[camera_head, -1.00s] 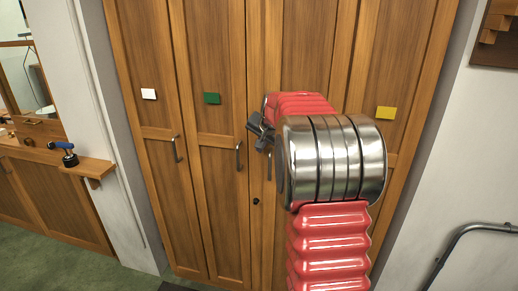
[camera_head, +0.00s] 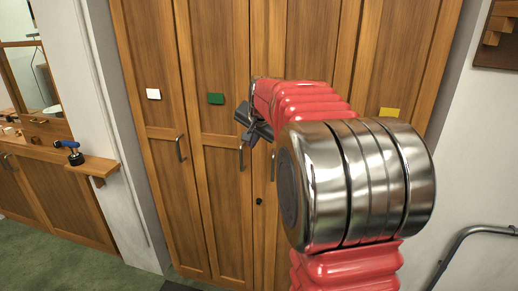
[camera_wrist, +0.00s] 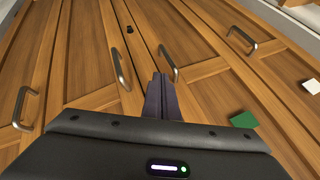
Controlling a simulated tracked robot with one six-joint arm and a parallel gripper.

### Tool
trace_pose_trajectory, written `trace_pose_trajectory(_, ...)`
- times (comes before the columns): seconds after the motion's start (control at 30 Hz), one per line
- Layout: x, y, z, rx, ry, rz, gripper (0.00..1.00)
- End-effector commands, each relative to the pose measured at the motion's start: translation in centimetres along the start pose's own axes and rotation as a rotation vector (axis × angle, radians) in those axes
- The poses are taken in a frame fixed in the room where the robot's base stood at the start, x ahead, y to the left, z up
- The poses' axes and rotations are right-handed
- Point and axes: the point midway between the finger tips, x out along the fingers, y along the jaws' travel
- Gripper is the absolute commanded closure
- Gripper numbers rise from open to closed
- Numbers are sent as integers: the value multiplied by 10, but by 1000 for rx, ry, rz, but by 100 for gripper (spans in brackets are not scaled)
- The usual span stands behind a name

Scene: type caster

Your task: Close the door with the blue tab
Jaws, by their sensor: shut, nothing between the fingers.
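No blue tab shows in either view. The wooden cabinet has several tall doors side by side. A white tab (camera_head: 153,94) and a green tab (camera_head: 216,98) mark the two left doors, and a yellow tab (camera_head: 389,113) marks the right one. The third door (camera_head: 303,35) is largely covered by my arm, which hides where its tab would be. My gripper (camera_head: 244,117) is shut and empty, in front of the green-tab door's right edge. In the wrist view its fingers (camera_wrist: 161,80) point between two handles; I cannot tell whether they touch anything.
The green-tab door's handle (camera_head: 241,156) and the third door's handle (camera_wrist: 122,70) stick out near my fingers. A wooden ledge with a blue-topped object (camera_head: 71,152) is at left. A grey metal rail (camera_head: 470,242) stands at lower right.

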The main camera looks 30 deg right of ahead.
Motion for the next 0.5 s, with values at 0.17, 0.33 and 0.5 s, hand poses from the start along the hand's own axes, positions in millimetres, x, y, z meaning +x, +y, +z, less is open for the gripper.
trace_pose_trajectory(0.17,-15,-10,4,-1,0,0,100)
trace_pose_trajectory(0.33,-19,-12,5,-1,-1,1,100)
trace_pose_trajectory(0.5,-19,-12,5,0,-1,1,100)
